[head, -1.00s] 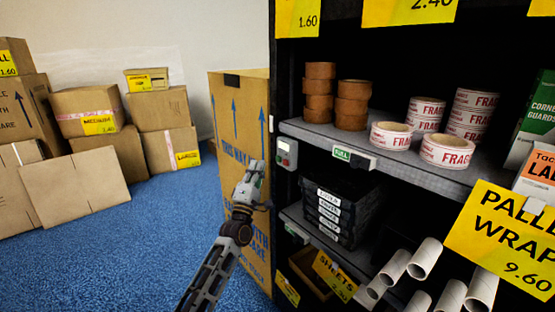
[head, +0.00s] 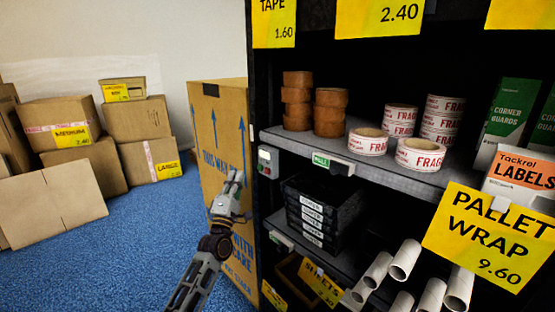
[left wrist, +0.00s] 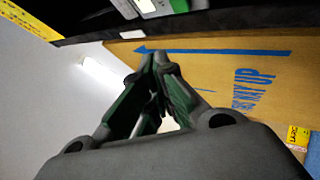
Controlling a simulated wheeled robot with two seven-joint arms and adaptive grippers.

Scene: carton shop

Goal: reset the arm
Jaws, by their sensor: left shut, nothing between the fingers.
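My left gripper (head: 234,178) is shut and empty. In the head view it points up, in front of the tall brown carton (head: 207,130) and left of the shelf unit. In the left wrist view its fingers (left wrist: 158,62) meet at the tips, with the carton's side (left wrist: 225,75) and its blue arrow behind them. I cannot tell whether the gripper touches the carton. My right gripper does not show in any view.
Below are black trays (head: 318,212) and cardboard tubes (head: 404,260). Boxes (head: 60,125) stand at left. Blue floor (head: 130,235) between is clear.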

